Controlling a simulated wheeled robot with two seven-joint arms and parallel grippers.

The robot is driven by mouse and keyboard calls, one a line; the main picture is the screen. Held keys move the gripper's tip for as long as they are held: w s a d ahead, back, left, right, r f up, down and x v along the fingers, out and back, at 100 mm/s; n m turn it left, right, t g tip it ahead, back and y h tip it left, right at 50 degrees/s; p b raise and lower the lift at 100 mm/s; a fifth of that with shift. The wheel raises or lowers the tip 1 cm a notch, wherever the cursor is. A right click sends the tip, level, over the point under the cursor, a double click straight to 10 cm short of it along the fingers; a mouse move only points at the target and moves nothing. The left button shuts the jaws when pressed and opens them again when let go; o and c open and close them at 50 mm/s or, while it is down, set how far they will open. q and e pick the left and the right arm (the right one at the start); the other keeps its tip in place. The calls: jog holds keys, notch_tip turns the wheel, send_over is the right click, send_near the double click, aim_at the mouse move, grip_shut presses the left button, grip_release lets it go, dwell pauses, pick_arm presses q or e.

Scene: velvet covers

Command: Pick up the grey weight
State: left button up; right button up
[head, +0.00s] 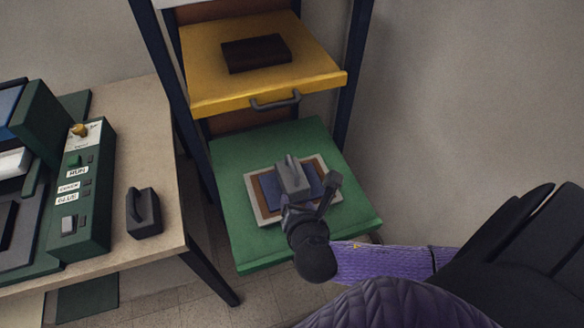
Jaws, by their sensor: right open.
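The grey weight (292,175) is a block with a raised ridge on top. It sits on a stack of flat pieces, blue over brown over pale (258,212), on the green shelf (232,160). My right gripper (312,196) is open at the near side of the weight, with one finger reaching up to its right. The gripper hides the weight's near end, and I cannot tell whether they touch. My left gripper is not in view.
Above is a yellow drawer (205,75) with a handle, holding a dark block (256,53). At left, a table (140,120) bears a green control box (85,190) and a dark handled block (144,213). Dark rack posts flank the shelves.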

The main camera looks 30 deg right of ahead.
aim_at(294, 169)
jog(key=w+d+f+n+t+b, duration=0.1)
jog(key=w+d+n, duration=0.1)
jog(key=w, duration=0.1)
jog(key=w+d+f+n+b, duration=0.1)
jog(key=w+n+b, duration=0.1)
jog(key=w+n, duration=0.1)
jog(key=w+d+f+n+t+b, duration=0.1)
jog(key=w+d+n, duration=0.1)
jog(key=w, duration=0.3)
jog(key=shift+d+f+n+t, duration=0.2)
jog(key=shift+d+n+t, duration=0.15)
jog(key=shift+n, duration=0.35)
jog(key=shift+r, duration=0.1)
jog(key=shift+c, duration=0.5)
grip_shut()
jog(key=shift+r, duration=0.1)
